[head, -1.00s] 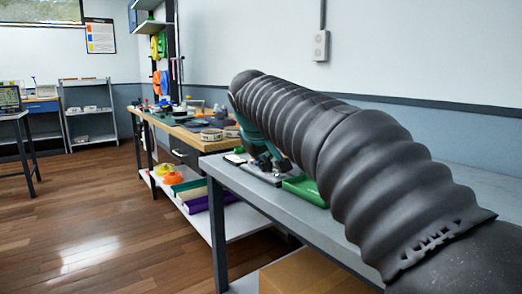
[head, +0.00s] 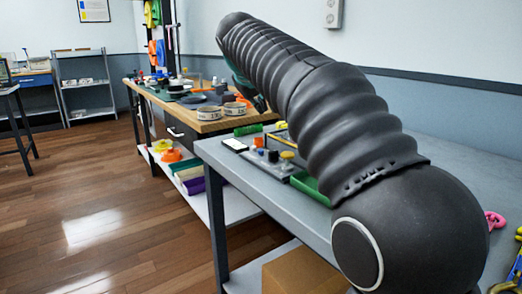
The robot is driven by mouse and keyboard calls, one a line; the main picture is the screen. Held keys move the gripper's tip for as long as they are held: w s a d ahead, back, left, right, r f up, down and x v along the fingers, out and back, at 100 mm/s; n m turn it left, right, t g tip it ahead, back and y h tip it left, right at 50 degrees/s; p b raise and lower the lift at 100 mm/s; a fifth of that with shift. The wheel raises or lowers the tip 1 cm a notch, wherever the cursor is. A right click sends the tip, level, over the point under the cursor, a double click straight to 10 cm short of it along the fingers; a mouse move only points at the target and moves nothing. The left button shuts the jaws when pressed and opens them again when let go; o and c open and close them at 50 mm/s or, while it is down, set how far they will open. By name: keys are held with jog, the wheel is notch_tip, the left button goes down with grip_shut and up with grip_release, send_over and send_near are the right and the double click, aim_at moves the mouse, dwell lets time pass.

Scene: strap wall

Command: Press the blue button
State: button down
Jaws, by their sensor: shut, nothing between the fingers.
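A low panel (head: 270,163) with small coloured knobs lies on the grey table, left of my arm. One knob looks red-orange (head: 258,142), one dark, possibly blue (head: 273,156), and one yellow (head: 288,155). I cannot tell for sure which is the blue button. My gripper (head: 261,103) shows only in part, as a dark and teal shape behind the end of my arm. It is shut and empty, raised above the far end of the table and apart from the panel. My arm hides the rest of it.
A green tray (head: 312,188) lies beside the panel, partly behind my arm. A white flat item (head: 234,145) and a green block (head: 248,129) lie at the table's far end. A wooden workbench (head: 190,118) with rolls and tools stands beyond. The floor at left is clear.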

jog(key=b, duration=0.2)
send_over(260, 151)
notch_tip(260, 151, down, 6)
jog(key=shift+f, duration=0.25)
jog(key=shift+f+b, duration=0.9)
jog(key=shift+f, duration=0.1)
dwell(0.5)
jog(key=shift+f+b, duration=0.3)
jog(key=shift+f, duration=0.1)
jog(key=shift+f, duration=0.4)
dwell(0.7)
jog(key=shift+r, duration=0.15)
jog(key=shift+r+p, duration=0.6)
jog(key=shift+r, duration=0.1)
